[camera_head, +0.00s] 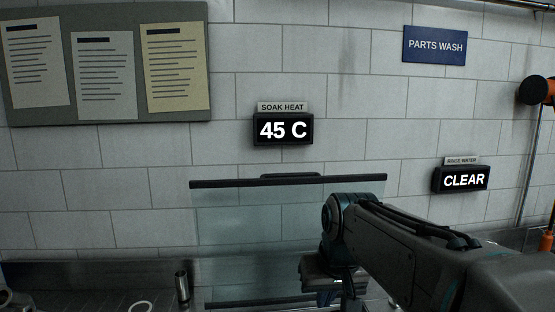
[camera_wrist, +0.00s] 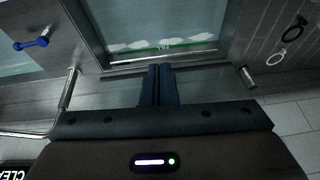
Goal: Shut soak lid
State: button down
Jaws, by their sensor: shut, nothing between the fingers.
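The soak lid (camera_head: 240,230) is a clear glass panel standing upright in the head view, with a dark bar along its top edge. A small dark handle (camera_head: 290,175) sits on that bar. My gripper (camera_head: 335,288) is low in front of the lid's right part, and my arm hides the lid's lower right. In the wrist view my gripper (camera_wrist: 157,72) is shut and empty, its fingers together near the rim of the soak tank (camera_wrist: 165,64). The tank's opening shows a green fill line and white foam patches. I cannot tell whether my gripper touches the lid.
A metal peg (camera_head: 182,285) stands on the counter at the left. In the wrist view a blue handle (camera_wrist: 30,43) lies at the left, and two rings (camera_wrist: 291,58) lie at the right. Wall displays read 45 C (camera_head: 283,130) and CLEAR (camera_head: 462,180).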

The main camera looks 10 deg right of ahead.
jog(key=w+a+r+t+p, duration=0.15)
jog(key=w+r+p, duration=0.25)
jog(key=w+r, duration=1.05)
jog(key=w+r+t+p, duration=0.2)
jog(key=w+r+p, duration=0.3)
jog(key=w+r, duration=0.9)
jog(key=x, duration=1.5)
jog(key=shift+s+f+h+b, duration=0.15)
jog(key=shift+s+b, duration=0.05)
jog(key=shift+s, duration=0.75)
jog(key=shift+s+f+h+b, duration=0.15)
jog(key=shift+s+b, duration=0.05)
jog(key=shift+s, duration=0.75)
jog(key=shift+s+f, duration=0.1)
